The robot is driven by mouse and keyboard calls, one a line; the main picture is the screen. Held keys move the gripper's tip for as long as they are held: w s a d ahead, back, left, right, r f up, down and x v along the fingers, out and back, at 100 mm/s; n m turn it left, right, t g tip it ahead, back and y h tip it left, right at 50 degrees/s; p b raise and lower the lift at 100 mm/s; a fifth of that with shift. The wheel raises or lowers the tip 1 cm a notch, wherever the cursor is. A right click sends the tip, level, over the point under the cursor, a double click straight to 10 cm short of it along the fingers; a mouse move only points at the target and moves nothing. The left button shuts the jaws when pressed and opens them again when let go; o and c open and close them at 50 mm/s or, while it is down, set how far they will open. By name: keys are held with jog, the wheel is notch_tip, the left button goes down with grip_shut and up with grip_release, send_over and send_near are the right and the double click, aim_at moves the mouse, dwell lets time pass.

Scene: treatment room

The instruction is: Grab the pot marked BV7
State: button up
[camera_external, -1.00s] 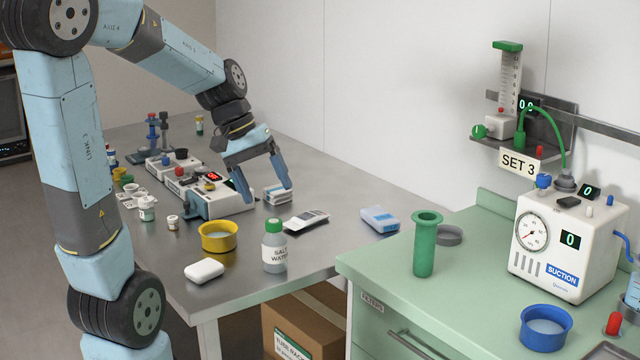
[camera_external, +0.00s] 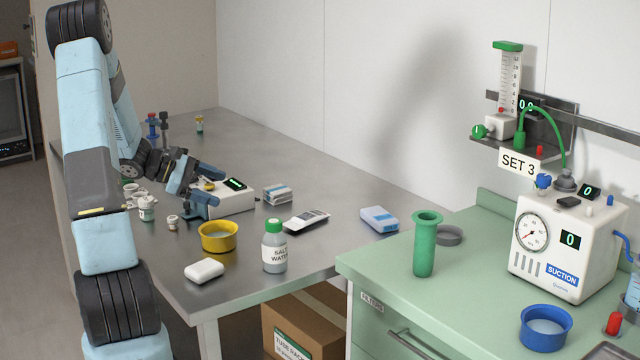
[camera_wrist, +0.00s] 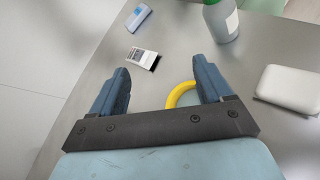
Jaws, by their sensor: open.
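No marking BV7 can be read in either view. A small white pot with a green label (camera_external: 147,210) and a smaller white pot with a brownish cap (camera_external: 172,223) stand at the table's left side. A small pot with a yellow band (camera_external: 199,125) stands far back. My gripper (camera_external: 214,186) is open over the table's left part, in front of the white device, behind the yellow bowl. In the wrist view my gripper's fingers (camera_wrist: 162,64) are apart, with nothing held. My arm hides part of the table's left side.
A yellow bowl (camera_external: 218,243), also between my fingers in the wrist view (camera_wrist: 181,93), stands near a SALT WATER bottle (camera_external: 274,254) and a white case (camera_external: 204,270). A white device (camera_external: 235,201) stands behind. The table's back right is clear.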

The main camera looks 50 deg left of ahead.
jog(key=s+a+f+n+t+y, duration=0.2)
jog(key=s+a+f+n+y, duration=0.25)
jog(key=s+a, duration=0.3)
jog(key=s+a+f+n+t+y, duration=0.2)
jog(key=s+a+f+n+y, duration=0.1)
jog(key=s+a+n, duration=0.4)
jog(key=s+a+f+n+t+y, duration=0.1)
jog(key=s+a+f+n+y, duration=0.3)
jog(key=a, duration=0.5)
jog(key=shift+m, duration=0.55)
jog(key=x, duration=0.7)
jog(key=shift+w+a, duration=0.2)
jog(key=shift+w, duration=0.1)
jog(key=shift+x, duration=2.55)
jog(key=shift+s+a+f, duration=0.1)
jog(key=shift+f, duration=0.05)
jog(key=shift+c, duration=0.4)
jog(key=c, duration=1.1)
